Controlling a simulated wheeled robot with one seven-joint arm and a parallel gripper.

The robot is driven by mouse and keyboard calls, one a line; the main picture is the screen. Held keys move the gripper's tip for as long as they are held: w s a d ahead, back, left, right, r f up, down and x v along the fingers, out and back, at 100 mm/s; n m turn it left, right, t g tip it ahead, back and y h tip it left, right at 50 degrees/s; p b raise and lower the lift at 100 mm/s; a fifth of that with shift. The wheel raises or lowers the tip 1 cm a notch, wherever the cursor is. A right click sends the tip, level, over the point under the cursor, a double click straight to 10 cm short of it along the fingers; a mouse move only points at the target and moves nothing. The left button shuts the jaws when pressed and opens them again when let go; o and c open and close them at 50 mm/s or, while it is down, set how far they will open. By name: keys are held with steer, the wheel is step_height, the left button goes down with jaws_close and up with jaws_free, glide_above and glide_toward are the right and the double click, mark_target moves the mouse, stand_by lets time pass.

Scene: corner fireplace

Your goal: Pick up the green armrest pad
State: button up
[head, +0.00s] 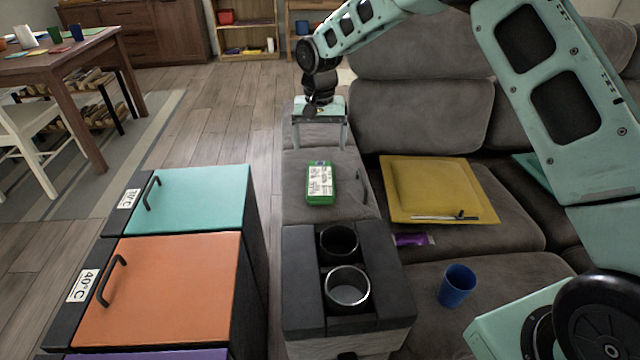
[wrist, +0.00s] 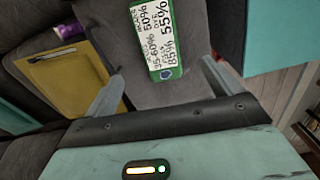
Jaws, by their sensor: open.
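The green armrest pad (head: 321,184) is a small green-edged block with a white printed label. It lies on the grey sofa armrest in the head view, beyond the cup holders. In the wrist view the green pad (wrist: 155,35) lies on the grey fabric ahead of my fingers, cut off by the top edge. My gripper (head: 320,146) is above the far part of the armrest, pointing down, a little beyond the pad. Its fingers (wrist: 158,90) are spread wide with nothing between them. The pad is apart from the fingers.
A console with two cup holders (head: 344,283) stands at the near end of the armrest. A yellow cushion (head: 433,185) with a clipboard-like clip, a purple item (head: 411,240) and a blue cup (head: 456,286) are on the sofa. Teal (head: 200,200) and orange (head: 165,290) cabinets stand left.

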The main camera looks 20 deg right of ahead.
mark_target(320, 177)
step_height(320, 177, down, 12)
steer(key=shift+d+f+b, duration=0.1)
steer(key=shift+b, duration=0.3)
steer(key=c, duration=1.1)
